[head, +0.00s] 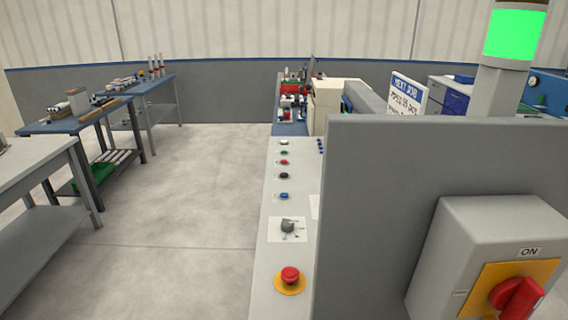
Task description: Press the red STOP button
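A red mushroom-shaped button (290,275) on a yellow round base sits near the front end of the light grey control panel (272,252). No STOP lettering can be read on it. Behind it on the same panel are a dark rotary knob (287,227) on a white plate and a column of small buttons, including a blue one (283,196), a black one (283,175) and a small red one (284,162). Neither of my grippers shows in the head view.
A tall grey panel (400,180) rises right of the controls, bearing a grey box with a red ON switch (516,298). A green lamp (514,34) is lit above. Workbenches (72,122) stand at left. The floor (180,220) between is clear.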

